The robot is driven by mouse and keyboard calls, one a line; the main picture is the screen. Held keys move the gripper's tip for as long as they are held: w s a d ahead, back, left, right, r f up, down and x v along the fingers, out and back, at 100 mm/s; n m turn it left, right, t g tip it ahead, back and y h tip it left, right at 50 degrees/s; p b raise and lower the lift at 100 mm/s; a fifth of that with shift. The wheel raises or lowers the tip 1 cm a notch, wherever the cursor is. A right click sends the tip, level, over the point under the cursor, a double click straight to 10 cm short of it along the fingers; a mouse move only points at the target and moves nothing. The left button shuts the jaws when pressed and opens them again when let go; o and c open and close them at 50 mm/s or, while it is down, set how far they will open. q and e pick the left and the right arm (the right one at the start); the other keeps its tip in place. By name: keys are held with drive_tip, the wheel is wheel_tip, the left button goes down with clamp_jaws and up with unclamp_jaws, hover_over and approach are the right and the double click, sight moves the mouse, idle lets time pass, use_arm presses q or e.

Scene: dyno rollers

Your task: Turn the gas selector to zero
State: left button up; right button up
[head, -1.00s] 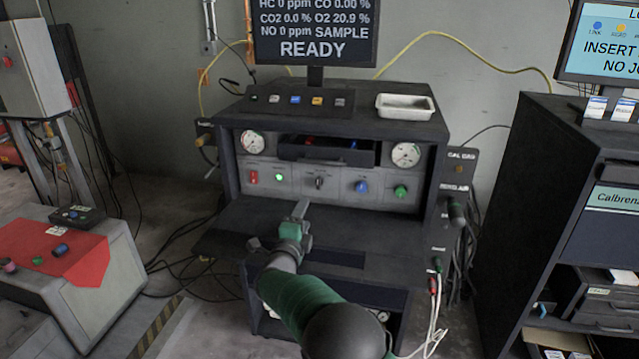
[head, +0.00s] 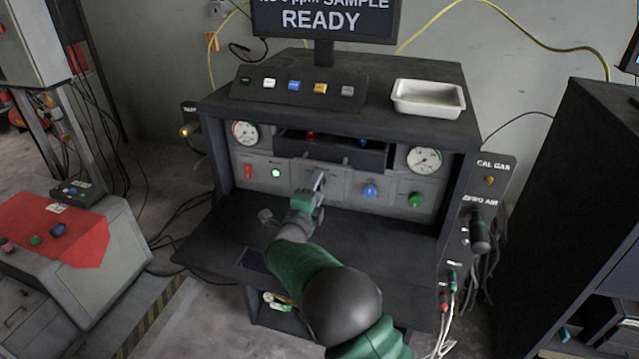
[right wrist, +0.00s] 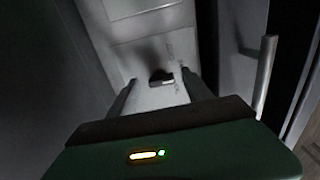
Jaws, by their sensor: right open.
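The gas selector appears to be the small dark knob with a pale pointer at the middle of the grey panel. In the right wrist view the knob (right wrist: 160,75) lies between my open fingers, a little beyond their tips. In the head view my right gripper (head: 318,180) is in front of the panel's middle and hides most of the knob. The gripper is open and holds nothing. The knob's markings are too small to read. My left gripper is not in view.
On the panel, a red switch (head: 247,171) and a green light (head: 275,173) sit left of my gripper. A blue knob (head: 370,191) and a green knob (head: 416,200) sit right. An open drawer (head: 330,150) juts out above. The dark shelf (head: 380,238) below is clear.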

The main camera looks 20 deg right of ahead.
drive_tip(key=shift+s+d+r, duration=0.1)
drive_tip(key=shift+s, duration=0.05)
drive_tip(key=shift+c, duration=0.6)
drive_tip(key=c, duration=0.5)
clamp_jaws()
drive_tip(key=n+p, duration=0.3)
drive_tip(key=n, duration=0.2)
drive_tip(key=shift+f+n+p, duration=0.2)
drive_tip(key=shift+n+p, duration=0.1)
drive_tip(key=shift+p, duration=0.05)
drive_tip(key=n+p, duration=0.1)
drive_tip(key=n, duration=0.1)
drive_tip(key=shift+n+p, duration=0.3)
drive_tip(key=shift+n, duration=0.1)
drive_tip(key=shift+f+n+p, duration=0.15)
drive_tip(key=shift+n+p, duration=0.25)
drive_tip(key=shift+n, duration=0.4)
